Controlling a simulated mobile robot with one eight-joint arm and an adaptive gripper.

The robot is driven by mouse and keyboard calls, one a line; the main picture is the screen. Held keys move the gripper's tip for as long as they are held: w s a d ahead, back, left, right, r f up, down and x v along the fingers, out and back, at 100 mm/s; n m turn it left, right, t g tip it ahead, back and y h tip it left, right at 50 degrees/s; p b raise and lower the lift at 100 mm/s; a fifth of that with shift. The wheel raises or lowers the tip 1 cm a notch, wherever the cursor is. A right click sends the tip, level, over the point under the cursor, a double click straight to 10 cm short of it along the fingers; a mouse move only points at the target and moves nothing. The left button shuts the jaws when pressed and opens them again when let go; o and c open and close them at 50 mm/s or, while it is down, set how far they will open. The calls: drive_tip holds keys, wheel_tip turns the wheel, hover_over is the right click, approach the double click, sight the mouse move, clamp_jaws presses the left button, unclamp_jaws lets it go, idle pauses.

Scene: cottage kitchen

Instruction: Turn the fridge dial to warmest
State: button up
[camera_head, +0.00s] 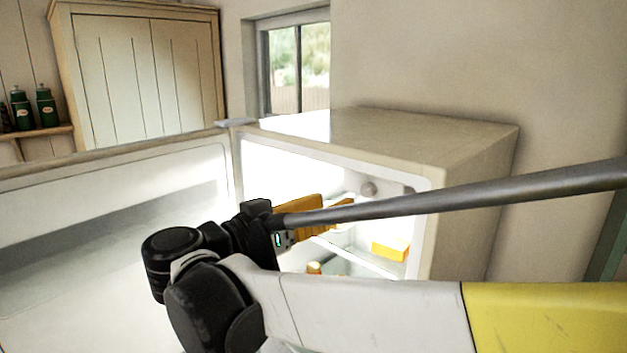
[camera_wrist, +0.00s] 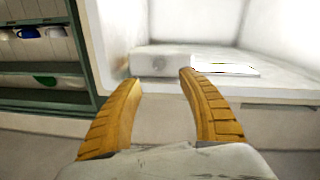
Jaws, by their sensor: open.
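The fridge (camera_head: 482,147) stands open, its inside brightly lit. The dial (camera_head: 368,189) is a small round grey knob high inside the fridge, towards the right. In the wrist view the dial (camera_wrist: 158,63) shows faintly on the front of a pale housing (camera_wrist: 200,52), ahead of and between my fingertips. My gripper (camera_head: 350,202) has orange fingers and reaches into the fridge opening, just below and left of the dial in the head view. In the wrist view my gripper (camera_wrist: 162,78) is open and empty, apart from the dial. The dial's pointer and markings are too small to read.
The fridge door (camera_head: 110,185) is swung open to the left. An orange-yellow box (camera_head: 390,249) and a small jar (camera_head: 313,268) are inside the fridge, below my gripper. A green shelf (camera_wrist: 45,67) with mugs shows at the left of the wrist view.

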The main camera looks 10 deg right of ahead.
sight(365, 192)
drive_tip(key=p+x, duration=0.1)
drive_tip(key=x, duration=0.8)
drive_tip(key=shift+s, duration=0.1)
clamp_jaws()
